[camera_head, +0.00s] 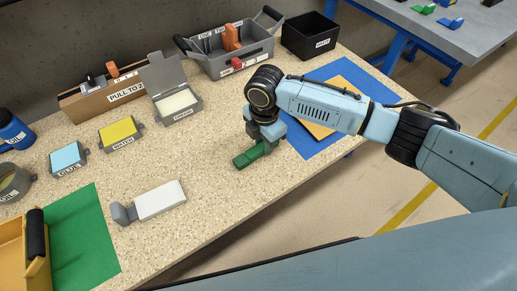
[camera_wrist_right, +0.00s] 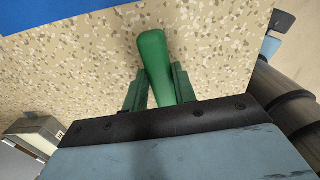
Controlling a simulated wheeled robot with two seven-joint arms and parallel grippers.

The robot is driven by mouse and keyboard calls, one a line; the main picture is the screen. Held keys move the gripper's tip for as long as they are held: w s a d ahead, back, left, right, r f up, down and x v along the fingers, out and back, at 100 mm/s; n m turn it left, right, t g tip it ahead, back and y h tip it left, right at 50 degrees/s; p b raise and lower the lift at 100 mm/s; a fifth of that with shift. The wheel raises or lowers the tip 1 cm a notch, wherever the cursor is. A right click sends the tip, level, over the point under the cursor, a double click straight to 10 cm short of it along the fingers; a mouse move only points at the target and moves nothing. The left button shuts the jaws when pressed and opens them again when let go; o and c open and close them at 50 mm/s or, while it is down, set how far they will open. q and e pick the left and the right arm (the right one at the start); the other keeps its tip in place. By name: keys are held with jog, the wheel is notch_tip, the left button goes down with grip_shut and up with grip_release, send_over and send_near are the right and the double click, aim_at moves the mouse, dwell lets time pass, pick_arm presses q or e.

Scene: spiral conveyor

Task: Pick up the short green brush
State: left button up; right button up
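A short green brush (camera_head: 247,157) lies on the speckled table in the head view, right below my right gripper (camera_head: 267,143). In the right wrist view, its rounded green handle (camera_wrist_right: 153,50) runs between the two dark green fingers of my right gripper (camera_wrist_right: 158,85). The fingertips sit close along both sides of the handle; a small gap shows at the left near the finger bases. Whether both fingers press on it cannot be told. The brush's far part is hidden by the gripper. My left gripper is not in view.
A white block with a grey end (camera_head: 160,200) lies left of the brush. A blue mat (camera_head: 301,138) with a tan board (camera_head: 343,92) is behind my right arm. A grey toolbox (camera_head: 228,60) and black bin (camera_head: 311,36) stand at the back. Speckled table around the brush is clear.

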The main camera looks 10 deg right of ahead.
aim_at(263, 144)
jog(key=c, duration=0.4)
jog(key=shift+r, duration=0.1)
jog(key=shift+c, duration=0.2)
